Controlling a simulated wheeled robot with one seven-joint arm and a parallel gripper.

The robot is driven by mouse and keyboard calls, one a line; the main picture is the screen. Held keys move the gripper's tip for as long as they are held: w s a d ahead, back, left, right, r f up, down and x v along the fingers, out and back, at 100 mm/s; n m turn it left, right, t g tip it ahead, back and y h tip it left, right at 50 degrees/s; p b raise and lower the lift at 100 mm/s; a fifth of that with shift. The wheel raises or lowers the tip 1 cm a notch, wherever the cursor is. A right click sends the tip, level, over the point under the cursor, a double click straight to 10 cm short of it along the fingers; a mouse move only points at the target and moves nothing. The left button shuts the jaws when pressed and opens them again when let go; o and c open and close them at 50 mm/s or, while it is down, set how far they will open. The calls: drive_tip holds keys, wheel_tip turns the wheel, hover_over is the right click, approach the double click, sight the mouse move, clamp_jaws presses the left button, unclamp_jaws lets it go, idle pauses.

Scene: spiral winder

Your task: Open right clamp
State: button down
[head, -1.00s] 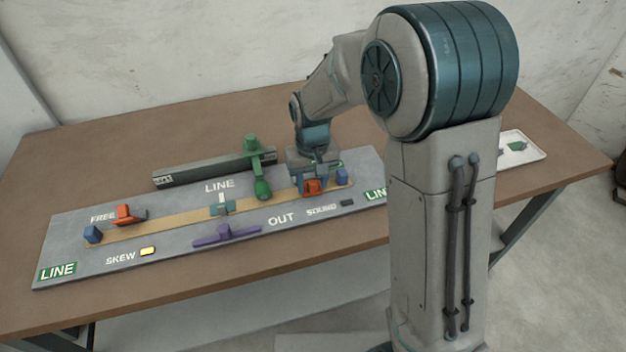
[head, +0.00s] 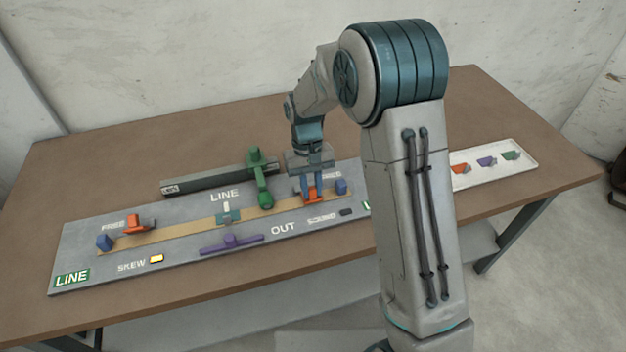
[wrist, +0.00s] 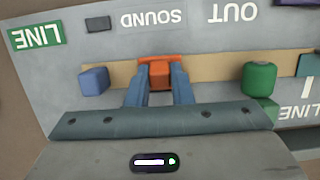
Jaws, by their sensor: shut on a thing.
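The right clamp is the orange piece (head: 311,194) near the right end of the tan strip on the grey panel (head: 190,253). My gripper (head: 311,190) points down over it, with its blue fingers closed around the orange piece. In the wrist view the orange clamp (wrist: 158,72) sits between the two blue fingers (wrist: 159,88), its wider bar showing just beyond the fingertips. The fingers hide part of the clamp's sides. The left orange clamp (head: 137,223) stands near the word FREE at the other end of the strip.
A green lever (head: 260,177) stands left of my gripper, and a blue block (head: 341,187) is close to its right. A purple bar (head: 231,243) lies near OUT. The SKEW lamp (head: 156,259) glows yellow. A white tray (head: 523,152) holds small coloured pieces.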

sight(311, 188)
drive_tip(key=g+p, duration=0.1)
drive_tip(key=w+r+g+p, duration=0.1)
drive_tip(key=p, duration=0.1)
drive_tip(key=shift+w+a+g+h, duration=0.15)
drive_tip(key=shift+a+g+h, duration=0.05)
drive_tip(key=shift+g+h, duration=0.2)
drive_tip(key=g+p, duration=0.1)
drive_tip(key=w+g+p, duration=0.1)
drive_tip(key=g+h+p, duration=0.1)
drive_tip(key=g, duration=0.1)
drive_tip(key=shift+w+a+f, duration=0.15)
drive_tip(key=shift+w+a, duration=0.1)
drive_tip(key=shift+w, duration=0.15)
drive_tip(key=shift+w+a+g+h+p, duration=0.1)
drive_tip(key=shift+w+g+h+p, duration=0.3)
drive_tip(key=shift+g+p, duration=0.75)
drive_tip(key=shift+f+p, duration=0.15)
drive_tip(key=shift+p, duration=0.25)
drive_tip(key=c, duration=1.3)
unclamp_jaws()
drive_tip(key=shift+w, duration=0.1)
